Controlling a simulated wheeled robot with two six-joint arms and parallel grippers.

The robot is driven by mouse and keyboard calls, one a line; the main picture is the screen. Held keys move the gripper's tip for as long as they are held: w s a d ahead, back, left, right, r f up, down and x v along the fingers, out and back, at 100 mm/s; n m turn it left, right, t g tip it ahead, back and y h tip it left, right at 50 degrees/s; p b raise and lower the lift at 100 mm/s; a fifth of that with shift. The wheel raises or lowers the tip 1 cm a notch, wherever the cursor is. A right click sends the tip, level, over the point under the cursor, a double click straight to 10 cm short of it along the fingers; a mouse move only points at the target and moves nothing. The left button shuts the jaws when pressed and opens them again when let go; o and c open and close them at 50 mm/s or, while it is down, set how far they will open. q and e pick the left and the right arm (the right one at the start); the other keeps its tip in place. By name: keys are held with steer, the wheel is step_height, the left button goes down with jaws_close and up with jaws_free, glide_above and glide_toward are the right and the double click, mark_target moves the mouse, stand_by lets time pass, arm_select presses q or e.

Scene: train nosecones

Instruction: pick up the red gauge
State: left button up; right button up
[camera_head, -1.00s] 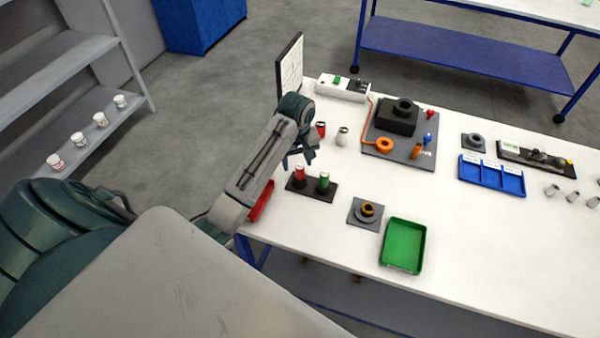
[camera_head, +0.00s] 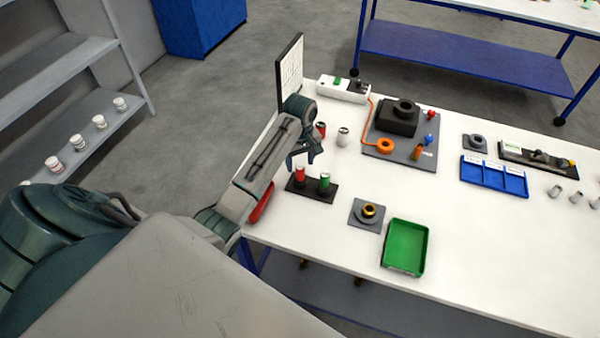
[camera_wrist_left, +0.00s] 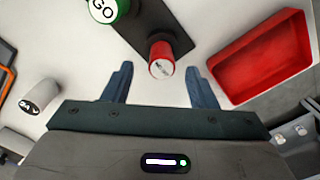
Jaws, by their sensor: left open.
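The red gauge (camera_head: 300,175) is a short cylinder with a pale labelled top. In the left wrist view the red gauge (camera_wrist_left: 161,66) shows upper middle, between the tips of my fingers in the picture. My left gripper (camera_head: 306,157) is open and empty, just above and behind the red gauge in the head view. Its two fingers also show in the left wrist view (camera_wrist_left: 158,80), one on each side of the gauge. I cannot tell the exact height gap. My right gripper is not in view.
A red tray (camera_wrist_left: 262,58) lies close to the right finger in the left wrist view. A grey cylinder (camera_head: 343,137) stands behind the gripper. A grey plate with a ring (camera_head: 362,222) and a green tray (camera_head: 405,247) lie to the right. The front right table is clear.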

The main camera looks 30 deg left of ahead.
mark_target(300, 166)
arm_select(q)
steer(key=f, duration=0.1)
steer(key=f+p, duration=0.1)
steer(key=f, duration=0.1)
steer(key=shift+s+d, duration=0.1)
steer(key=shift+s, duration=0.1)
steer(key=shift+f, duration=0.2)
steer(key=c, duration=1.1)
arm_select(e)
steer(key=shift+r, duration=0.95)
arm_select(q)
steer(key=shift+r, duration=0.1)
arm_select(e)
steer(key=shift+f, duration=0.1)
